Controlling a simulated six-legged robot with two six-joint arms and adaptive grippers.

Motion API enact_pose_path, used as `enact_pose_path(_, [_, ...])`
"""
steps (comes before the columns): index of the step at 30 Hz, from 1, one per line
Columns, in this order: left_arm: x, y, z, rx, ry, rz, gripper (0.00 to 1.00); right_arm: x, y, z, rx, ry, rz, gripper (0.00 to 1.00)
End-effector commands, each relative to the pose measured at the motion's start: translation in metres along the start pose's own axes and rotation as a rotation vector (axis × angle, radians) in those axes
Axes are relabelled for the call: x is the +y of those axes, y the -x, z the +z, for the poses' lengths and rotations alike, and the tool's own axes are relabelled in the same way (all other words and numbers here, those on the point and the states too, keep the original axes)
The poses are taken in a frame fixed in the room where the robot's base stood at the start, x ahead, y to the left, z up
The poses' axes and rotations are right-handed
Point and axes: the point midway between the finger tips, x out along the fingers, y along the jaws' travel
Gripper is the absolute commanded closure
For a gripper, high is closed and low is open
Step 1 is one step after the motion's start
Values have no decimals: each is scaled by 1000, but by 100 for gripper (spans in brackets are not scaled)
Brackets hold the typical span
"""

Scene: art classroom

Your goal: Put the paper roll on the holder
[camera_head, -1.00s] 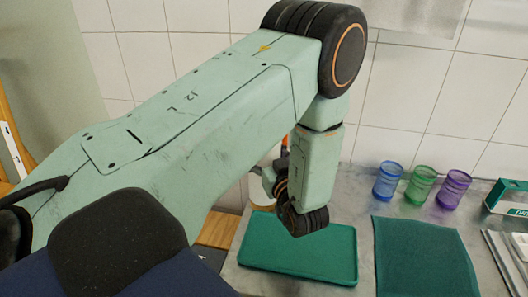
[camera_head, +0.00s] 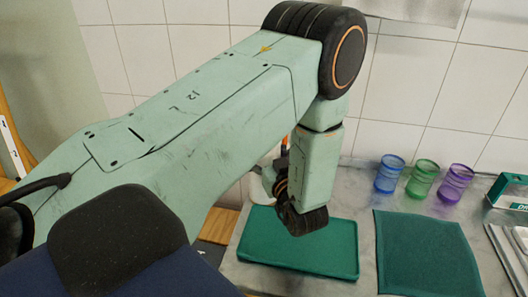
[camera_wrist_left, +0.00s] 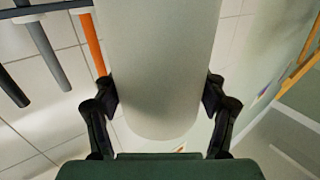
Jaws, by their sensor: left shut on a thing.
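My left gripper (camera_wrist_left: 162,95) is shut on the paper roll (camera_wrist_left: 165,55), a wide whitish cylinder with a rounded near end between the two black fingers in the left wrist view. An orange rod (camera_wrist_left: 92,42) and two grey rods hang from a bar (camera_wrist_left: 45,8) at that view's upper left, beside the roll and apart from it in the picture. They look like parts of the holder. In the head view my left wrist hides most of the gripper and roll; only a pale sliver (camera_head: 258,190) shows behind it. My right gripper is not in view.
A green tray (camera_head: 300,245) lies on the grey counter under my left wrist. To its right are a dark green mat (camera_head: 428,255) and blue (camera_head: 389,174), green (camera_head: 422,179) and purple (camera_head: 455,184) cups. A box (camera_head: 508,195) stands far right. The tiled wall rises behind.

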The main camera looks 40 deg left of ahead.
Motion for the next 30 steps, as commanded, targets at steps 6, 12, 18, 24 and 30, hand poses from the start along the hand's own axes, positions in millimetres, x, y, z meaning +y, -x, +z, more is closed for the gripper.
enact_pose_path(6, [0, 0, 0, 0, 0, 0, 12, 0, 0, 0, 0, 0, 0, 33])
enact_pose_path(12, [0, 0, 0, 0, 0, 0, 2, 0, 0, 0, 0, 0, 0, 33])
enact_pose_path(18, [0, 0, 0, -1, -1, 0, 1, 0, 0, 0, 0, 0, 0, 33])
enact_pose_path(24, [0, 0, 0, -1, -1, 0, 0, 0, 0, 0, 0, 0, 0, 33])
enact_pose_path(30, [0, 0, 0, 0, 0, 0, 0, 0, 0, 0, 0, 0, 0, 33])
